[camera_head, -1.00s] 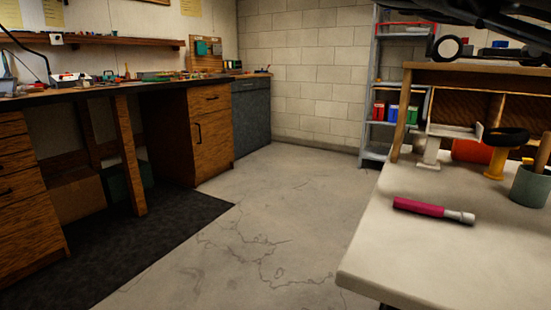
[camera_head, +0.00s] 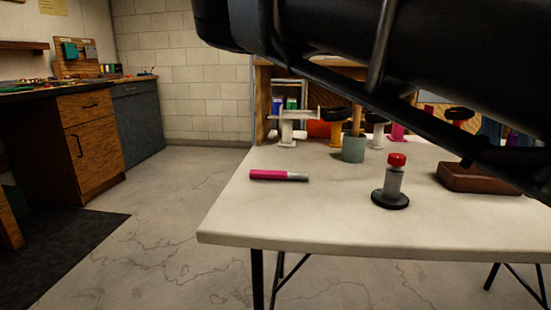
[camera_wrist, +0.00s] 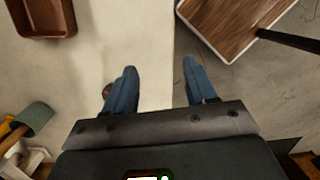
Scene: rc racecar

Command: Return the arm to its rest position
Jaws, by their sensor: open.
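My gripper (camera_wrist: 160,82) is open in the wrist view, with two blue fingers spread apart and nothing between them. It is above the table's edge, with the pale table top on the left and grey floor on the right. A bit of something red shows beside the left finger. In the head view, my dark arm (camera_head: 400,75) crosses the upper right, and the gripper itself does not show there.
The white table (camera_head: 300,215) holds a pink-and-grey cylinder (camera_head: 280,175), a red-topped grey post (camera_head: 394,185), a green cup (camera_head: 354,149) and a brown tray (camera_head: 480,178). A wood-topped, white-edged piece (camera_wrist: 230,25) stands over the floor. Open floor (camera_head: 170,230) lies left of the table.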

